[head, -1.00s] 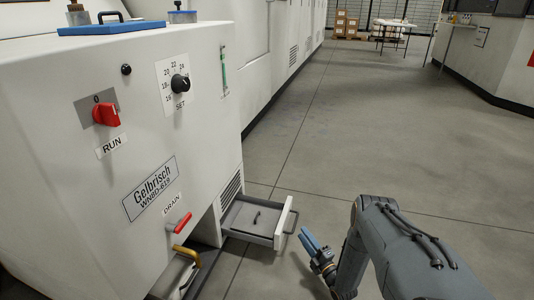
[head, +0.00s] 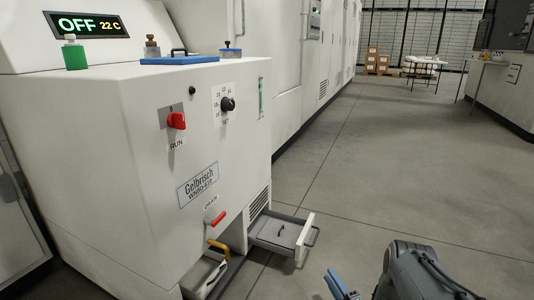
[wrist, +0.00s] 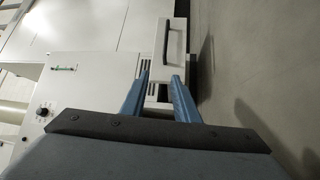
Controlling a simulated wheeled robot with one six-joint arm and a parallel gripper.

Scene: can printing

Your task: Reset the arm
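My gripper (head: 331,276) is at the bottom edge of the head view, to the right of the machine and below the open drawer; part of my arm (head: 415,272) shows beside it. In the wrist view its two blue fingers (wrist: 162,77) are apart with nothing held between them. Past the fingertips the wrist view shows a white drawer front (wrist: 168,38) with a dark handle. The fingers do not appear to touch it.
The white Gelbrisch machine (head: 150,150) fills the left, its display (head: 87,25) reading OFF 22 C. A drawer (head: 303,240) stands open low at its side. A red drain lever (head: 217,218) and yellow handle (head: 219,245) are nearby. The floor (head: 400,170) to the right is clear.

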